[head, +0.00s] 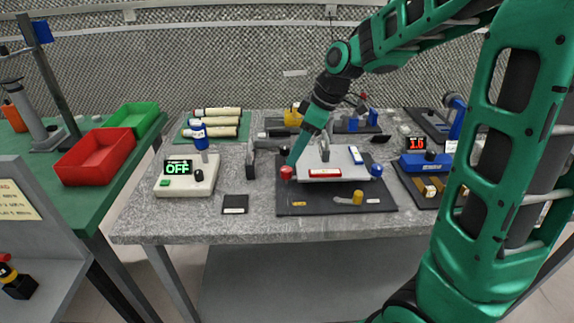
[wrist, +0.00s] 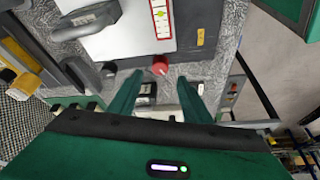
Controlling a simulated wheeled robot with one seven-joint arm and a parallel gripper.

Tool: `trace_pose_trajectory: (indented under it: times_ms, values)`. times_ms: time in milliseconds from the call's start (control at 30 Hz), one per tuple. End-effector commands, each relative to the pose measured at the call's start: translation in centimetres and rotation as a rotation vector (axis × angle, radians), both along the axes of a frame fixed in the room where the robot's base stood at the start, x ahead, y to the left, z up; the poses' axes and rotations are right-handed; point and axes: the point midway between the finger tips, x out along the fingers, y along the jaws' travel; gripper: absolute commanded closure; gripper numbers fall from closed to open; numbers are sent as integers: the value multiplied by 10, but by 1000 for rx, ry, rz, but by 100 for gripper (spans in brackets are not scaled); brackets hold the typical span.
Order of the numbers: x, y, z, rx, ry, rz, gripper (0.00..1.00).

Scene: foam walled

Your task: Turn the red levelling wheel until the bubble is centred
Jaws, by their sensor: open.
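The red levelling wheel (head: 287,173) is at the left corner of a light grey plate (head: 322,160) on a dark base. In the wrist view the red wheel (wrist: 160,66) lies just beyond my fingertips, roughly midway across the gap. My gripper (wrist: 158,84) is open, with nothing between its fingers. In the head view my gripper (head: 292,160) comes down beside the wheel; contact cannot be told. A red-framed vial (head: 325,173) lies along the plate's front. In the wrist view this vial (wrist: 162,20) shows a small yellow-green bubble; its exact centring is unclear.
A blue wheel (head: 377,170) and a yellow wheel (head: 357,197) are at the plate's right and front. A blue-framed vial (head: 355,155) lies on the plate. A white box reading OFF (head: 184,177) stands left. The worktop's front left (head: 160,225) is clear.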

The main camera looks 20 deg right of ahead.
Motion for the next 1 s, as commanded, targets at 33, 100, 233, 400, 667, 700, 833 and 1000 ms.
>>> trace_pose_trajectory:
  times_ms: [33, 100, 233, 400, 667, 700, 833, 1000]
  values:
    - [1, 3, -10, -1, 4, 0, 56]
    - [5, 6, -21, 0, 3, 0, 56]
    - [8, 12, -38, -1, 3, -1, 56]
    - [12, 16, -51, 0, -1, -4, 56]
    - [13, 17, -55, 0, -1, -4, 56]
    - [13, 17, -55, 0, -1, -4, 56]
    - [13, 17, -55, 0, -1, -4, 70]
    - [13, 17, -55, 0, -1, -4, 97]
